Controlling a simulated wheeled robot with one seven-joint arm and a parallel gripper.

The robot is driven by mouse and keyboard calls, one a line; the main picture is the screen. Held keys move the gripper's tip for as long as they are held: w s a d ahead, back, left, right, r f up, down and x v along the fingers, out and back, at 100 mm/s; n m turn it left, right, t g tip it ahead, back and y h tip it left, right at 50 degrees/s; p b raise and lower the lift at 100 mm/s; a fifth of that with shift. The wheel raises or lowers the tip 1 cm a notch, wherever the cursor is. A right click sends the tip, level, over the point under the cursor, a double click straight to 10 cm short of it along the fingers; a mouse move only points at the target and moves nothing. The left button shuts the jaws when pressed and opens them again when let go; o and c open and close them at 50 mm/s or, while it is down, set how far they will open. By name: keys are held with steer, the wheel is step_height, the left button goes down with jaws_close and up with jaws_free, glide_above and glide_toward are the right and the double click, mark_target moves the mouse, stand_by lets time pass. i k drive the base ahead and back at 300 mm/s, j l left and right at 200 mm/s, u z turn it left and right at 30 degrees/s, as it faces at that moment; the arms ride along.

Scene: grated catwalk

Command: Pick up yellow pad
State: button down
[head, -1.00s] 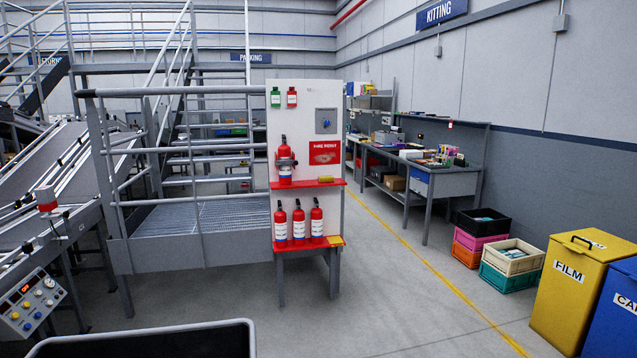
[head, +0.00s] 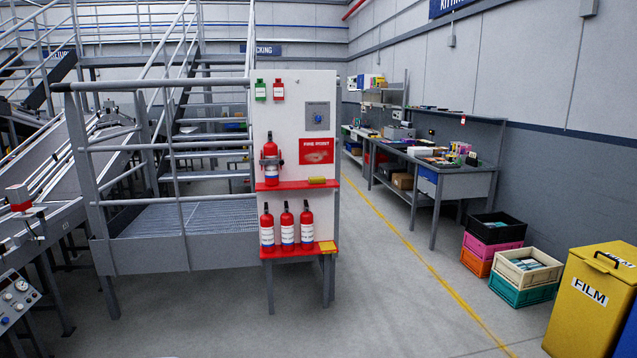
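A small yellow pad-like item (head: 327,246) lies at the right end of the lower red shelf, beside the red fire extinguishers (head: 287,228). Another small yellow item (head: 317,181) lies on the upper red shelf, right of a single extinguisher (head: 271,161). Both are too small to tell which is the pad. My gripper is not in view.
The white panel (head: 318,90) with the red shelves stands at the end of a railed grated platform (head: 190,218). Stacked crates (head: 525,272) and a yellow FILM bin (head: 590,295) stand at right, a workbench (head: 450,180) behind. The grey floor ahead is clear.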

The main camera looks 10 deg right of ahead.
mark_target(316, 179)
steer(key=i+z, duration=0.15)
steer(key=i, duration=0.6)
steer(key=i+l, duration=0.1)
steer(key=i, duration=0.85)
steer(key=i+l+u, duration=0.15)
steer(key=i, duration=0.8)
steer(key=i+l+u, duration=0.15)
steer(key=i+u, duration=0.25)
steer(key=i+l+u, duration=0.35)
steer(key=i, duration=0.2)
steer(key=i+l+u, duration=0.4)
steer(key=i, duration=0.55)
